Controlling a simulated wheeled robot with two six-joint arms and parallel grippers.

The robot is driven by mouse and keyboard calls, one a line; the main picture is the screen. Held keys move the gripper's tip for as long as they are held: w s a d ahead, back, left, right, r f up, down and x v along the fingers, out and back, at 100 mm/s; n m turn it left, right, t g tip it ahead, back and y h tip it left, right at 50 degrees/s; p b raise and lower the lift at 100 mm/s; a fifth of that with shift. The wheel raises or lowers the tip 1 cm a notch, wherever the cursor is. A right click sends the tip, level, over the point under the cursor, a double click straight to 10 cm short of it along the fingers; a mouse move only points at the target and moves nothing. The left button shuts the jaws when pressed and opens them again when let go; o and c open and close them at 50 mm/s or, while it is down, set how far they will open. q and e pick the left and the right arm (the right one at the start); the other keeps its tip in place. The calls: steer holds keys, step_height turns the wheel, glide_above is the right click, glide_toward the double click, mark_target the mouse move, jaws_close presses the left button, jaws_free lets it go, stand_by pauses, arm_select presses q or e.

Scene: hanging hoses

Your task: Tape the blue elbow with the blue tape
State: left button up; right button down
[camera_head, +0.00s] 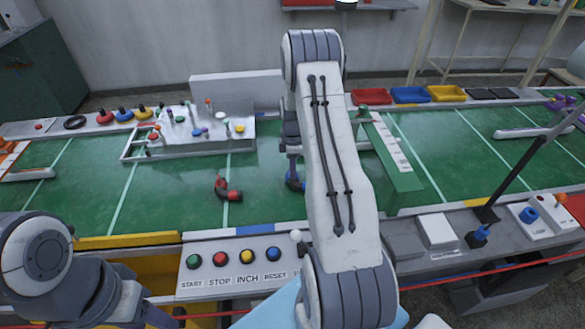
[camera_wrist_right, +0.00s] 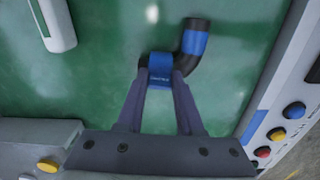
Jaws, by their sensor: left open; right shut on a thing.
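The blue elbow (camera_wrist_right: 210,60) is a black bent pipe with blue bands, lying on or just above the green mat. It also shows in the head view (camera_head: 295,182), small and partly hidden by my right arm. My right gripper (camera_wrist_right: 160,78) is shut on a blue band with small pale lettering at one end of the elbow. The elbow's other end, with a blue band and black tip, sticks out free. A blue ring (camera_head: 530,215) on a white block at the right looks like tape. My left arm shows at the lower left, but its fingers are out of view.
A red-banded elbow (camera_head: 228,190) lies on the green mat left of my right gripper. A metal fixture plate (camera_head: 200,128) stands at the back left. Coloured trays (camera_head: 410,95) line the back edge. A button panel (camera_head: 235,268) is in front.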

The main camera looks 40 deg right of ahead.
steer(key=shift+c, duration=2.4)
jaws_free()
steer(key=shift+r, duration=0.1)
step_height(320, 180, up, 9)
steer(key=shift+r+b, duration=0.2)
steer(key=shift+b, duration=0.25)
steer(key=shift+r, duration=0.45)
steer(key=shift+a, duration=0.1)
